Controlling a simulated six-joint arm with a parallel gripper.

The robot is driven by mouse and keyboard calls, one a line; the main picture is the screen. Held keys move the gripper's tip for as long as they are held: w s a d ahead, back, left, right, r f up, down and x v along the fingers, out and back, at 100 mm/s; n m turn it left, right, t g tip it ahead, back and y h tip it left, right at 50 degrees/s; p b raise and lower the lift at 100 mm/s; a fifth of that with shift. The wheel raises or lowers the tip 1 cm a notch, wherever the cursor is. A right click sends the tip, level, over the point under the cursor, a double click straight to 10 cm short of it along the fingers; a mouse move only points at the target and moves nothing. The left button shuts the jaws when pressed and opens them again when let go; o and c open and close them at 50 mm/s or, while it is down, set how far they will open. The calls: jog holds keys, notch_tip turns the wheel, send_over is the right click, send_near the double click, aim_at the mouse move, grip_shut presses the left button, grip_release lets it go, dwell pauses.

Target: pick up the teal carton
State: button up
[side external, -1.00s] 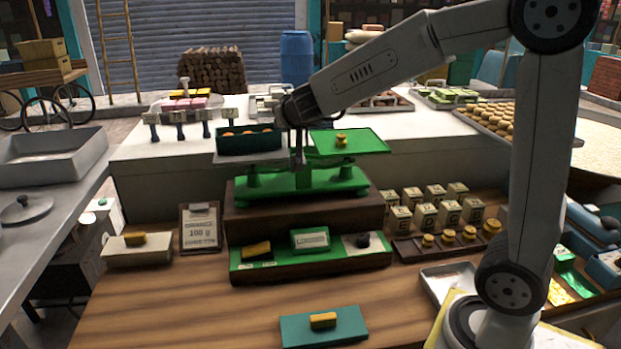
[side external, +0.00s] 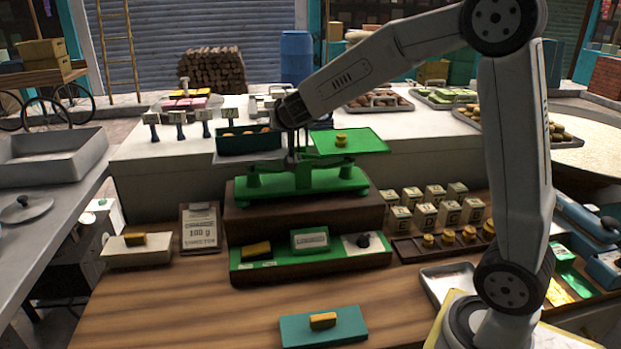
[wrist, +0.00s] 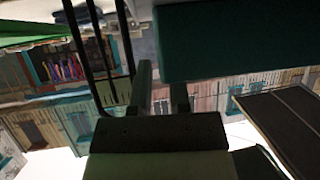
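A dark teal, open-topped carton (side external: 249,141) with orange round items inside sits on the left pan of the green balance scale (side external: 305,181). A flat teal block (side external: 340,328) with a yellow piece on top lies on the front of the wooden counter. I cannot tell which is the task's carton. My gripper (side external: 297,158) hangs just right of the carton on the scale, by the scale's middle; its fingers are hard to make out there. In the wrist view my gripper (wrist: 162,90) shows two separated fingers with nothing between them. A dark teal surface (wrist: 240,40) fills the upper right.
The right pan (side external: 350,141) carries a small yellow weight. A green-topped tray (side external: 310,264) stands below the scale. Several small cartons (side external: 425,216) and a weight rack (side external: 450,245) are to the right. The counter's front left is clear.

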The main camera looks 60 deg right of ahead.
jog(key=shift+a+f, duration=0.15)
jog(key=shift+f, duration=0.3)
grip_shut()
jog(key=shift+r, duration=0.15)
notch_tip(320, 180, up, 10)
jog(key=shift+r, duration=0.15)
dwell(0.7)
dwell(0.6)
